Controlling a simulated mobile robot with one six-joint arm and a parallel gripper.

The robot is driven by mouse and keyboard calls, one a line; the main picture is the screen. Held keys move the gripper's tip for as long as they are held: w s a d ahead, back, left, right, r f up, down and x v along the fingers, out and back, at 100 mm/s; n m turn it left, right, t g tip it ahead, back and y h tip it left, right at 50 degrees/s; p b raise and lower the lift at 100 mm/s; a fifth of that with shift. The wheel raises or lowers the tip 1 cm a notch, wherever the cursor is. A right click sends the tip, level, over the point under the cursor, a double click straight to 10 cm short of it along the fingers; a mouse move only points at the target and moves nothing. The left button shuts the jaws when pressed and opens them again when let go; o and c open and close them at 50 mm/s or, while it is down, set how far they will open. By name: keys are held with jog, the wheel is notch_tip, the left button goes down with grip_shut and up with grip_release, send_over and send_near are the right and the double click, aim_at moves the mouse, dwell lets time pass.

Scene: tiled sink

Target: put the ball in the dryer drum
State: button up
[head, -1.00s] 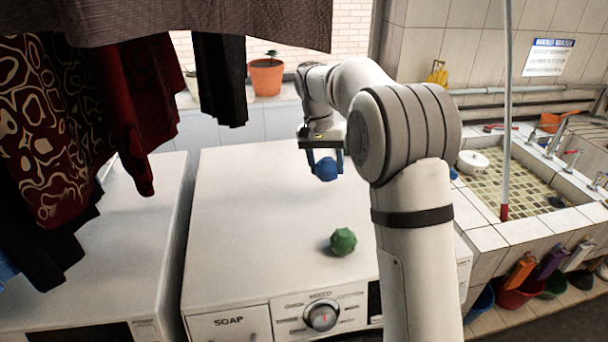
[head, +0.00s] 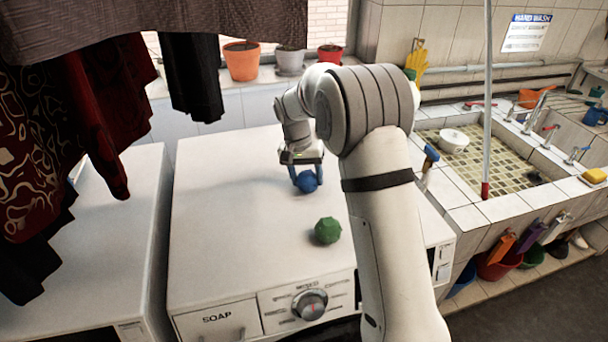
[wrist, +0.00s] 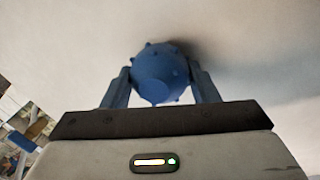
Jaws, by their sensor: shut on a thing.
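A blue knobbed ball (head: 307,182) is between the fingers of my gripper (head: 305,178), over the white top of the washer-like machine (head: 230,190). In the wrist view the blue ball (wrist: 160,72) is pinched between the two blue fingers (wrist: 160,85), with a shadow on the white surface behind it. Whether it touches the top I cannot tell. A green faceted ball (head: 328,230) rests on the same machine near its front edge, apart from my gripper. A drum opening is not visible; the machine's front is mostly cut off below.
Clothes (head: 80,130) hang low at the left. A second white machine (head: 110,230) stands left, across a narrow gap. Flower pots (head: 242,62) line the sill behind. A tiled sink (head: 480,165) with a white pole (head: 487,100) is at the right.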

jog(key=o, duration=0.8)
jog(key=shift+f, duration=0.1)
jog(key=shift+o, duration=1.4)
